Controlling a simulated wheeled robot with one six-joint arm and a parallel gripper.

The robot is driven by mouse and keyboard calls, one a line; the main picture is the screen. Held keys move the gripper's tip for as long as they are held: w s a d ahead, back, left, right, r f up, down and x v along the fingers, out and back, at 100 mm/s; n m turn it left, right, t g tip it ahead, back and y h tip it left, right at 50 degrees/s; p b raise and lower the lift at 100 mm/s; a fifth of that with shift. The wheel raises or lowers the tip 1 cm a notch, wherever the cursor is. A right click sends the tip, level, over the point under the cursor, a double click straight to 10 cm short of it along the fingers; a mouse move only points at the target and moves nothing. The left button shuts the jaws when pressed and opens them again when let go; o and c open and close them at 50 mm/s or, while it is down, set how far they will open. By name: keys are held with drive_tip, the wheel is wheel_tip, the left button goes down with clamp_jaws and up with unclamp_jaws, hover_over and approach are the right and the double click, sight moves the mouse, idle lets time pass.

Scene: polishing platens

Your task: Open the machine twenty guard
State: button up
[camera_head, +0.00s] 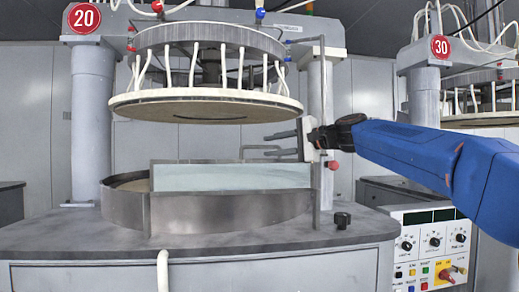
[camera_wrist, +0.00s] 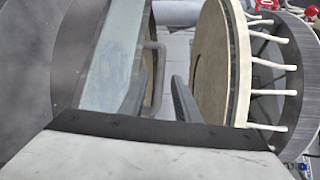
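The machine twenty guard (camera_head: 230,177) is a clear, pale blue panel standing upright in a metal frame at the front of the round basin. It also shows in the wrist view (camera_wrist: 108,60), on the left. A grey bent handle bar (camera_head: 262,148) shows by the panel's top edge, and also in the wrist view (camera_wrist: 158,62). My gripper (camera_head: 268,144) comes in from the right, above the panel's right part. Its two fingers are apart in the wrist view (camera_wrist: 161,85), with the bar around their tips. I cannot tell whether they touch it.
The metal basin (camera_head: 220,212) sits on the grey bench. The round upper platen (camera_head: 205,105) hangs close above my gripper. A metal post (camera_head: 321,75) stands at the right. A black knob (camera_head: 343,220) is on the bench. Machine thirty (camera_head: 468,100) stands farther right.

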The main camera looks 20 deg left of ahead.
sight(262, 147)
drive_tip(key=shift+x, duration=2.7)
clamp_jaws()
